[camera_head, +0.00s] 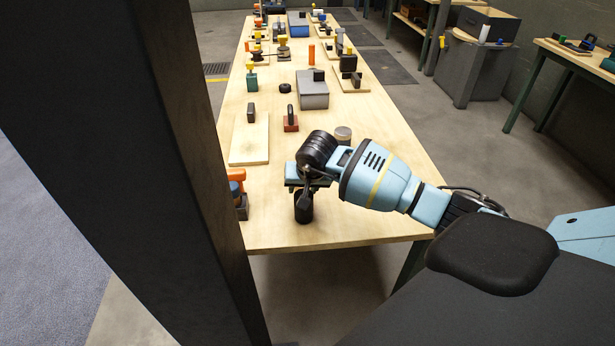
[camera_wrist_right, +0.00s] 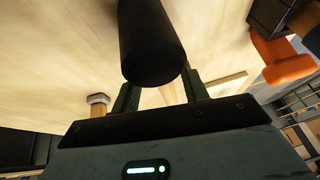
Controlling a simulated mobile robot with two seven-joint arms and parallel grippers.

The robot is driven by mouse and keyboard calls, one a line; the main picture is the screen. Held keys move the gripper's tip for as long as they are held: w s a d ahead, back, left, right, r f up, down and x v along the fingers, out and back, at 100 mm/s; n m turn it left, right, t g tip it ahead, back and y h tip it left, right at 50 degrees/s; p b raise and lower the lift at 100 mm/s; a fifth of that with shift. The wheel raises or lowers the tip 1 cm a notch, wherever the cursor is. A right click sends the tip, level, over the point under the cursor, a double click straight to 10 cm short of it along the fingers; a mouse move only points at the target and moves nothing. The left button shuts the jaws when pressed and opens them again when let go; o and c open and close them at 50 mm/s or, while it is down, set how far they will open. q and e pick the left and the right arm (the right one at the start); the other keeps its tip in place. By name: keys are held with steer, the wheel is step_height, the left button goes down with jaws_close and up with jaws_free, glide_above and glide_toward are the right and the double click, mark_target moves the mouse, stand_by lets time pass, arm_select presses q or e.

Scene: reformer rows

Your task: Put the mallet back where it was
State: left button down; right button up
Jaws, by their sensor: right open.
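A dark cylinder (camera_head: 303,209), apparently part of the mallet, stands near the front end of the long wooden table, under my right gripper (camera_head: 304,184). A thin dark piece shows above it beside the wrist. In the right wrist view a large dark cylinder (camera_wrist_right: 150,42) reaches in from the top, close to the gap between the fingertips of my right gripper (camera_wrist_right: 160,88). The fingers are apart, and bare tabletop shows between them. I cannot tell whether they touch it. My left gripper is not in view.
An orange and blue item (camera_head: 237,176) is at the table's left edge. A small jar (camera_head: 342,133) stands behind my wrist. A pale board (camera_head: 249,140), a red-based block (camera_head: 290,121) and a grey box (camera_head: 313,92) sit farther back. The tabletop's front right is clear.

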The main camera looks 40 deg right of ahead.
steer(key=v, duration=1)
steer(key=shift+s+r+p, duration=0.2)
steer(key=shift+r+p, duration=0.1)
steer(key=shift+p, duration=0.05)
stand_by(0.7)
